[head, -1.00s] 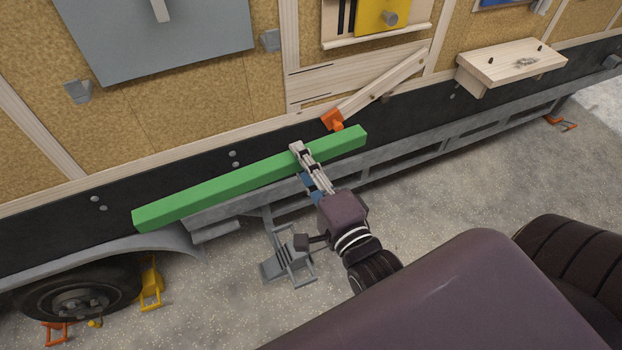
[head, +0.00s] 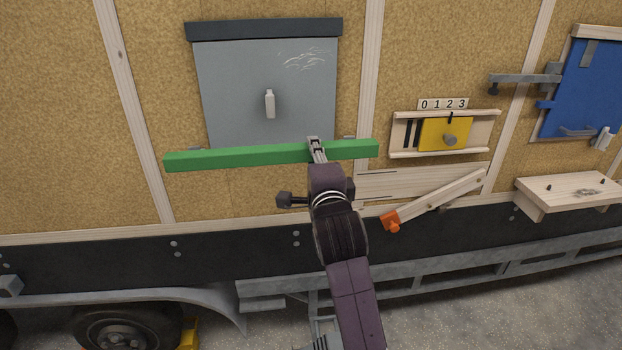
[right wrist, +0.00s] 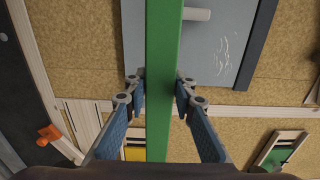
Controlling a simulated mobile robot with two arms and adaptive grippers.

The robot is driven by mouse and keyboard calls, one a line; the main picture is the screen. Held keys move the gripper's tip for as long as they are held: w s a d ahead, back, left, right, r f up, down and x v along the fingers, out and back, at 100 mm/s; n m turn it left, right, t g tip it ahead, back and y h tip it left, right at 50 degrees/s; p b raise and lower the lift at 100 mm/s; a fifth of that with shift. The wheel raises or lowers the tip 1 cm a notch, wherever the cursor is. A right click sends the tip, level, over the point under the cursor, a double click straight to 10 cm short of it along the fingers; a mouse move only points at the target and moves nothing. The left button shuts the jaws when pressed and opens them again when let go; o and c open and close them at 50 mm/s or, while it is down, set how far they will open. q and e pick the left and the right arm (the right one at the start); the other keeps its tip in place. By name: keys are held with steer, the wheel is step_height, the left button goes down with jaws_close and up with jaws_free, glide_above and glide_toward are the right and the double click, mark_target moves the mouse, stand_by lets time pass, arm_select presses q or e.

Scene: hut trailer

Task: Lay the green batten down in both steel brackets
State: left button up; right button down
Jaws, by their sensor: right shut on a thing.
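The green batten (head: 240,157) is held up in front of the hut wall, nearly level, across the lower edge of the grey panel. My right gripper (head: 316,148) is shut on it, right of its middle. In the right wrist view the batten (right wrist: 162,50) runs top to bottom between the two fingers (right wrist: 160,88). A small grey piece of the right steel bracket (head: 349,137) shows just above the batten, right of the gripper. I cannot tell the gap between batten and brackets. My left gripper is not in view.
The grey panel (head: 235,85) with a white handle is behind the batten. A yellow slider board (head: 445,134), a pale wooden arm with an orange end (head: 391,221) and a small wooden shelf (head: 570,192) are to the right. The wall left of the batten is clear.

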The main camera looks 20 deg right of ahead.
mark_target(304, 136)
steer(key=shift+r, duration=0.2)
steer(key=shift+w+f, duration=0.1)
steer(key=shift+w, duration=0.05)
steer(key=shift+f+b+x, duration=0.15)
steer(key=shift+b+x, duration=0.35)
steer(key=shift+x, duration=3.25)
steer(key=shift+f+b+x, duration=0.15)
steer(key=shift+b+x, duration=0.35)
steer(key=shift+x, duration=3.3)
steer(key=shift+p, duration=0.4)
steer(key=shift+f+b, duration=1.1)
steer(key=shift+f, duration=0.95)
steer(key=c, duration=0.7)
jaws_free()
steer(key=shift+c, duration=0.2)
